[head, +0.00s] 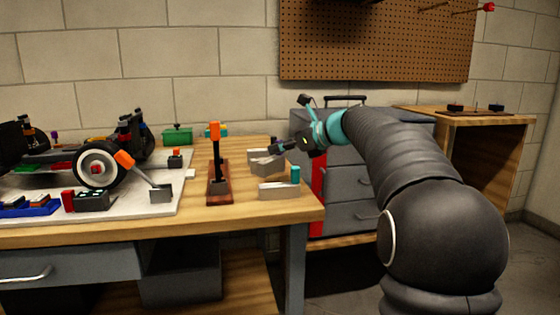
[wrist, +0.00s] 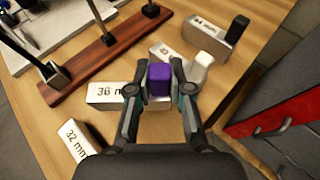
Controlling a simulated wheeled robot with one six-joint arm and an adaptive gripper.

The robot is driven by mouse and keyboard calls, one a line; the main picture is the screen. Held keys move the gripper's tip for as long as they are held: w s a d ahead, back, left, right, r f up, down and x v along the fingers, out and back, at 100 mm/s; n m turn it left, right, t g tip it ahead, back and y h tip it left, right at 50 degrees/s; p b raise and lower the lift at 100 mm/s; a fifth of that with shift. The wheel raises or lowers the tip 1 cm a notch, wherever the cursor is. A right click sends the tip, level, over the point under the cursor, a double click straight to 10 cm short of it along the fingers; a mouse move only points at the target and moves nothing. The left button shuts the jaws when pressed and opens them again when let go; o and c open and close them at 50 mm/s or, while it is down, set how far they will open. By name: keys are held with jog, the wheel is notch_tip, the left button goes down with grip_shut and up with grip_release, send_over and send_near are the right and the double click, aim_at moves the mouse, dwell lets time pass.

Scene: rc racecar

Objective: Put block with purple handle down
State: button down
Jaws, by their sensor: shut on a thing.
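My gripper (wrist: 158,84) is shut on the purple handle (wrist: 158,78) in the wrist view. The handle stands up from a pale metal block marked 36 mm (wrist: 106,94), partly hidden behind my fingers. In the head view my gripper (head: 279,147) is low over the right part of the wooden table, at a grey block (head: 266,166). I cannot tell whether the held block touches the table.
A block marked 32 mm (wrist: 72,142), a block with a white handle (wrist: 180,60) and one with a dark handle (wrist: 220,45) are close by. A brown wooden rack (wrist: 105,45) lies beyond. A red-edged cabinet (head: 317,190) stands right of the table (head: 240,216).

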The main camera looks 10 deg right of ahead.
aim_at(283, 158)
notch_tip(283, 158, down, 3)
jog(key=shift+r+b, duration=0.1)
jog(key=shift+b, duration=0.35)
jog(key=c, duration=1.1)
grip_release()
jog(key=shift+s+d+r, duration=0.1)
jog(key=shift+s+d, duration=0.05)
jog(key=p+v, duration=0.2)
jog(key=v, duration=0.9)
jog(key=shift+s+d+r, duration=0.15)
jog(key=shift+s+d, duration=0.05)
jog(key=shift+s, duration=0.05)
